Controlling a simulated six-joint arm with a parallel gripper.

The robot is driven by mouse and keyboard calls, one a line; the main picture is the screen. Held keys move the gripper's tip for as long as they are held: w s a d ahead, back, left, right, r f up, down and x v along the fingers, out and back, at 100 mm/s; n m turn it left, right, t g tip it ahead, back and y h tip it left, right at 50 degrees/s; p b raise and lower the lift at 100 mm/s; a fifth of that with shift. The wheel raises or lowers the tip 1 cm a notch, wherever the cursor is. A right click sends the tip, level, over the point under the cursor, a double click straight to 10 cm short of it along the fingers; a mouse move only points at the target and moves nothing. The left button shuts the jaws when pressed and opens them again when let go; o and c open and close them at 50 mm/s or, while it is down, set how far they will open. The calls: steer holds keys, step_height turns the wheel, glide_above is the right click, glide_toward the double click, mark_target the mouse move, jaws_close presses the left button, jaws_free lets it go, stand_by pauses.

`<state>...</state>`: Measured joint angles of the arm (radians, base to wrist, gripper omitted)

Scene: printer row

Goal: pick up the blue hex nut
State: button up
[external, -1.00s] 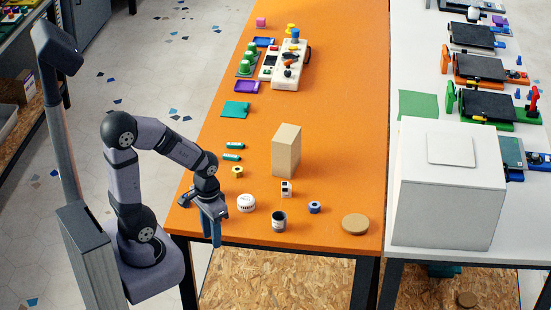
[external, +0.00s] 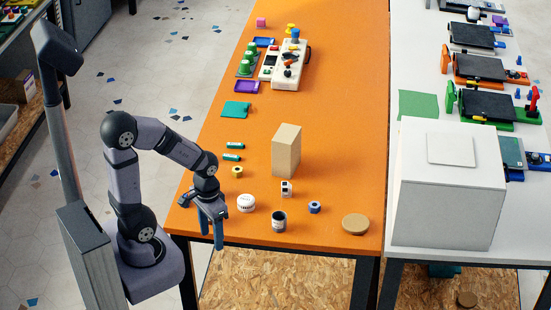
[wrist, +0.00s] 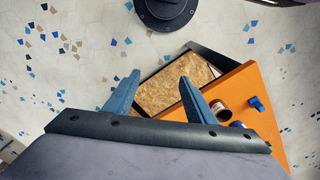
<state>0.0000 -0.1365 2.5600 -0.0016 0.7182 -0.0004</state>
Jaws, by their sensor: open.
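The blue hex nut (external: 314,207) looks like a small blue ring with a pale centre. It lies on the orange table towards the front right in the external view. My gripper (external: 212,240) hangs low at the table's front left edge, well left of the nut. It also shows in the wrist view (wrist: 158,84), with its two blue fingers apart and nothing between them. Small blue shapes stand on the orange corner in the wrist view, but I cannot tell whether one is the nut.
Between gripper and nut stand a white round tub (external: 246,202) and a dark cup (external: 279,222). A white-and-dark block (external: 286,188) is behind the cup. A tan box (external: 286,151) stands farther back. A brown disc (external: 355,224) lies right of the nut.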

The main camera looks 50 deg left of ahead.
steer(key=shift+r, duration=0.15)
step_height(320, 180, up, 5)
steer(key=w+f+n+t+h+b, duration=0.15)
steer(key=w+n+h+b, duration=0.55)
steer(key=w+n, duration=1.15)
steer(key=w+a+n+t+h+b, duration=0.25)
steer(key=w+a+b, duration=0.2)
steer(key=w, duration=0.45)
steer(key=w+a+n+t+h+b, duration=0.1)
steer(key=w+a+n+t+b, duration=0.25)
steer(key=w+a, duration=0.4)
steer(key=p, duration=0.1)
glide_toward(314, 205)
steer(key=shift+w+d, duration=0.1)
steer(key=shift+w, duration=0.6)
steer(key=shift+s+f+p+x, duration=0.15)
steer(key=shift+p+x, duration=0.3)
steer(key=shift+x, duration=1.4)
steer(key=shift+s+f+p+x, duration=0.15)
steer(key=shift+p+x, duration=0.3)
steer(key=shift+x, duration=1.35)
steer(key=shift+d+r, duration=0.1)
steer(key=shift+d, duration=0.05)
